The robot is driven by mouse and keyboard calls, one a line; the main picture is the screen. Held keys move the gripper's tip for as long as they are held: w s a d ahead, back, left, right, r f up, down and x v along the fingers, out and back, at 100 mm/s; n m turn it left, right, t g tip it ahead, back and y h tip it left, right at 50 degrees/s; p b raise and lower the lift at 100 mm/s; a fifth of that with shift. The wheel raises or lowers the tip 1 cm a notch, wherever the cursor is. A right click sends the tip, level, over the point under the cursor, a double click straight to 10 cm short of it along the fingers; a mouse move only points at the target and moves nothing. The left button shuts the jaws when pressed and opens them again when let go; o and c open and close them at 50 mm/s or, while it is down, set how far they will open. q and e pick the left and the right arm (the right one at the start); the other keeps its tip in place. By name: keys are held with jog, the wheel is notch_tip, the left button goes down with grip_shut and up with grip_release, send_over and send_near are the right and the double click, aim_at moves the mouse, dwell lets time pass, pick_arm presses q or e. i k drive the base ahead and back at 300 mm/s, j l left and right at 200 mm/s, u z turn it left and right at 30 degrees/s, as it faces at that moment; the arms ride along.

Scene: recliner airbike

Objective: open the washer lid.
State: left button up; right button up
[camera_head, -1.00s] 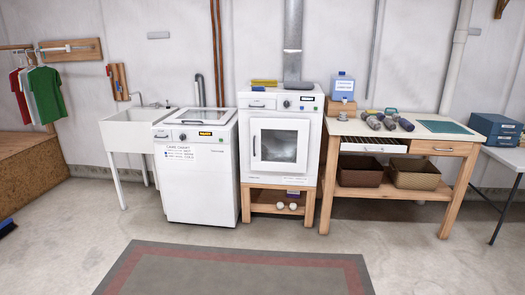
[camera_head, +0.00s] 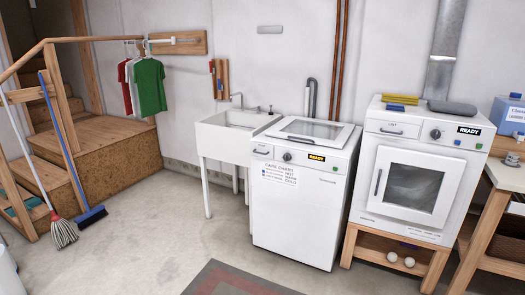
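The white top-loading washer (camera_head: 297,216) stands in the middle of the head view, between the sink and the dryer. Its lid (camera_head: 313,129) is closed and lies flat on top, with a greyish window in it. The front panel has a dark knob, a yellow "READY" display (camera_head: 317,158) and a care chart label (camera_head: 280,173). Neither of my grippers shows in the head view.
A white sink (camera_head: 232,125) stands left of the washer. The dryer (camera_head: 409,182) stands to the right on a wooden stand. A mop (camera_head: 63,231) and blue broom (camera_head: 91,215) lean by wooden steps at left. Concrete floor and a grey-red mat (camera_head: 240,280) lie in front, clear.

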aim_at(340, 141)
jog(key=i, duration=2)
